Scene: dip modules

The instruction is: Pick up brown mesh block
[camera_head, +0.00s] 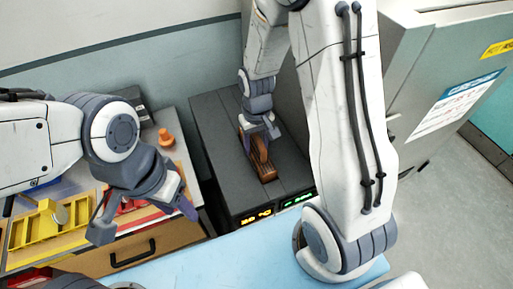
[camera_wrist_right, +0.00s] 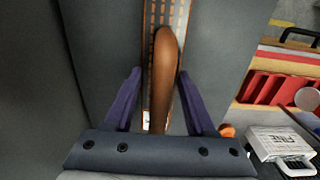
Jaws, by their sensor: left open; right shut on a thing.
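The brown mesh block (camera_head: 265,172) is a narrow brown piece with an arched handle, on or just above the dark grey unit (camera_head: 215,130) in the head view. I cannot tell whether it touches the unit. My right gripper (camera_head: 259,137) is shut on its handle from above. In the right wrist view the brown handle of the mesh block (camera_wrist_right: 163,75) runs between the purple fingers of the right gripper (camera_wrist_right: 160,95), with slotted mesh beneath it. My left gripper (camera_head: 145,213) is open and empty, above the bench at the left.
A yellow tray (camera_head: 40,230) and an orange object (camera_head: 166,137) are on the bench at left. A light blue surface (camera_head: 230,255) lies in front. Grey cabinets (camera_head: 425,75) stand at the right. The wrist view shows a white case (camera_wrist_right: 283,143).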

